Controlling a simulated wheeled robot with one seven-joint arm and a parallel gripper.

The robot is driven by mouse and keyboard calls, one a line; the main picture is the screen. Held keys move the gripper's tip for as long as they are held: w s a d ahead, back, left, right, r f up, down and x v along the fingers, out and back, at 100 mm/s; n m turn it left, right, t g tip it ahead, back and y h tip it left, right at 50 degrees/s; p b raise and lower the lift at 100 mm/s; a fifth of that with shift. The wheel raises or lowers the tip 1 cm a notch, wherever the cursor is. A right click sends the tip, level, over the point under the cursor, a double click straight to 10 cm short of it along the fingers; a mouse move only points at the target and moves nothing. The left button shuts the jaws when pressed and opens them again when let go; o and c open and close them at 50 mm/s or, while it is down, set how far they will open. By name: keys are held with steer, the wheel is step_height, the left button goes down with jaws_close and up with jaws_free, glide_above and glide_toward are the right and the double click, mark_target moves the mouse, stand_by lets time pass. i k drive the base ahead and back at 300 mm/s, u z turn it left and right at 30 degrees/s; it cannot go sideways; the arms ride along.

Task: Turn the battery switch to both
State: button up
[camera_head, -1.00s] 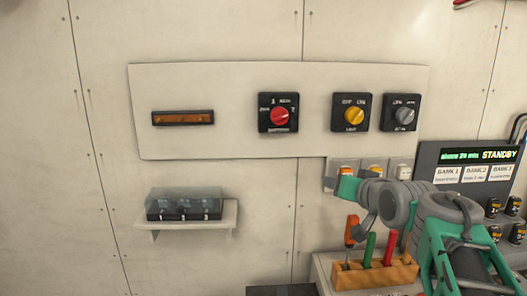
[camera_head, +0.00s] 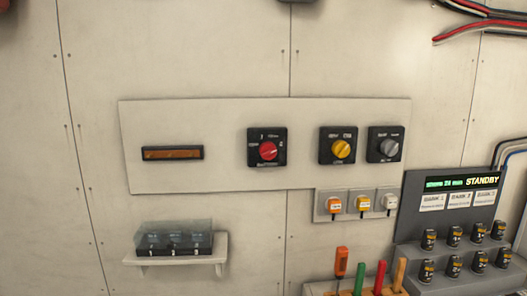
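Three black square rotary switches are on the pale wall panel (camera_head: 225,165). The one with the red knob (camera_head: 268,151) looks like the battery switch. Several small labels ring it, too small to read surely. Its knob seems turned at a slant, but I cannot tell which label it points to. To its right are a switch with a yellow knob (camera_head: 340,149) and one with a grey knob (camera_head: 388,147). My gripper is out of view, and nothing covers the switches.
A bus bar (camera_head: 172,153) is at the panel's left. Below are a clear-lidded box (camera_head: 174,239) on a small shelf (camera_head: 215,251), three small switches (camera_head: 362,204), upright tools (camera_head: 358,278) and a console (camera_head: 445,212) reading STANDBY. Cables (camera_head: 490,22) hang upper right.

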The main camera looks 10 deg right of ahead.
mark_target(268, 150)
steer(key=u, duration=0.5)
steer(key=k, duration=1.2)
steer(key=u, duration=1.45)
steer(key=i, duration=1.15)
steer(key=z, duration=0.8)
steer(key=i, duration=0.55)
steer(key=z, duration=0.6)
